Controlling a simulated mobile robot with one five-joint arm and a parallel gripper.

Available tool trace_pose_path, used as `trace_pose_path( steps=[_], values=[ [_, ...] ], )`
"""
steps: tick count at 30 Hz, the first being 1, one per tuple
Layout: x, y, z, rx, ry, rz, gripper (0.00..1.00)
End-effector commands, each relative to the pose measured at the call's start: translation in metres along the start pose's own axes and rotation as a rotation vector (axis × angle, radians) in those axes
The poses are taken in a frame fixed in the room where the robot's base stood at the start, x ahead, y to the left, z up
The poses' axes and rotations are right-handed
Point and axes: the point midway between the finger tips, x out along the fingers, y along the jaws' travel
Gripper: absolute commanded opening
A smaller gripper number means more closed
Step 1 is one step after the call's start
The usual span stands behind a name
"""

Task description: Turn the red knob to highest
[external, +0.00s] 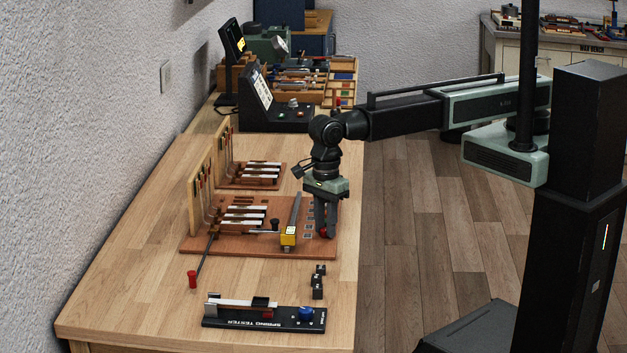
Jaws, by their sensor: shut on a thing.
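The red knob (323,232) sits at the right edge of the reddish-brown wooden board (262,249), close to the front right of the bench. My gripper (325,229) points straight down over it, with its dark fingers shut on the knob. The fingers hide much of the knob, so I cannot tell its turn or any pointer mark. A column of small pale squares (308,225) lies on the board just left of my gripper.
A yellow block (288,236) with a grey bar stands left of my gripper. A spring tester (262,314) with a blue knob (305,313) lies in front. The bench's left side is clear.

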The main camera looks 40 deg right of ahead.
Motion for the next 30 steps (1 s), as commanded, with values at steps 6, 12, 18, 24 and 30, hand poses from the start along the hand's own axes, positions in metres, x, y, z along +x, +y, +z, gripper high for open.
trace_pose_path(
  steps=[6,12,18,24,30],
  values=[
    [0.000,0.000,0.000,-0.001,-0.001,0.000,0.00],
    [0.000,0.000,0.000,-0.002,0.000,0.000,0.45],
    [0.000,0.000,0.000,-0.002,0.000,0.000,0.45],
    [-0.015,0.000,0.000,-0.002,0.000,0.000,0.45],
    [-0.051,0.000,0.000,-0.002,0.000,0.000,0.45]
  ],
)
